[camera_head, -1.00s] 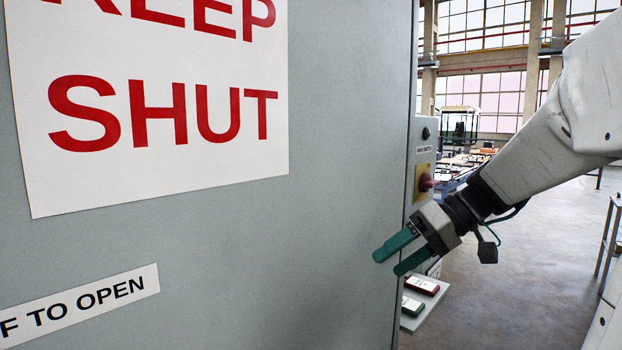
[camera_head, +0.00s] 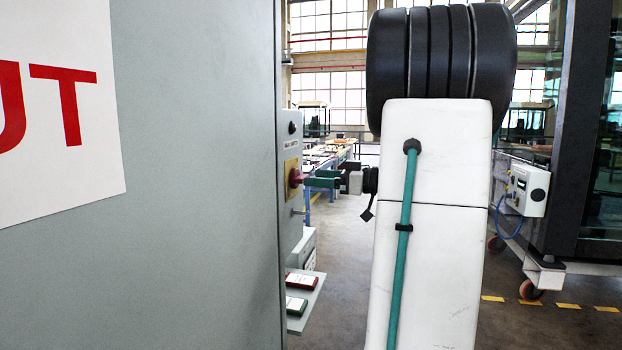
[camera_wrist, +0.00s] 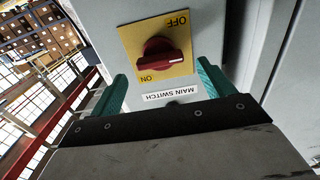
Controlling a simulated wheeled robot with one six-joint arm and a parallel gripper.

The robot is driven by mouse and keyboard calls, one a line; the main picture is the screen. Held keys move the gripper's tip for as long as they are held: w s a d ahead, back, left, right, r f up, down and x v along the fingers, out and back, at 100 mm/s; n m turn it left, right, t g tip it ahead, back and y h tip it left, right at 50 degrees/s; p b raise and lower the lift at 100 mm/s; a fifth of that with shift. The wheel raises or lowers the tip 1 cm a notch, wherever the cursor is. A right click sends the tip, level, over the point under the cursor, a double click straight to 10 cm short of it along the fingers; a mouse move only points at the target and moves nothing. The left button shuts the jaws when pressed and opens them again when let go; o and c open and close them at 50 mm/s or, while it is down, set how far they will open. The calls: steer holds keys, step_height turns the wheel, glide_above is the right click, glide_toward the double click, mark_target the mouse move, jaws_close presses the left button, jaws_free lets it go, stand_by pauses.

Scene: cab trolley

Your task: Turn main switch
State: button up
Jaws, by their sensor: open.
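The main switch is a red rotary knob (camera_wrist: 164,58) on a yellow plate (camera_wrist: 130,42) marked OFF and ON, upside down in the wrist view. Its grip lies roughly across the picture, with a white mark near its right end. It also shows in the head view as a red knob (camera_head: 295,178) on the cabinet's side. My gripper (camera_wrist: 162,70) is open, its green fingers on either side of the knob, which is between them in that view. In the head view the gripper (camera_head: 310,182) is close to the knob; I cannot tell whether it touches.
The grey cabinet face (camera_head: 200,200) fills the left. Below the switch, a small shelf (camera_head: 305,310) holds a red and a green item. A glazed machine with a control box (camera_head: 528,187) stands at right. Open floor lies between.

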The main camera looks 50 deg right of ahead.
steer(key=shift+x, duration=1.2)
steer(key=c, duration=1)
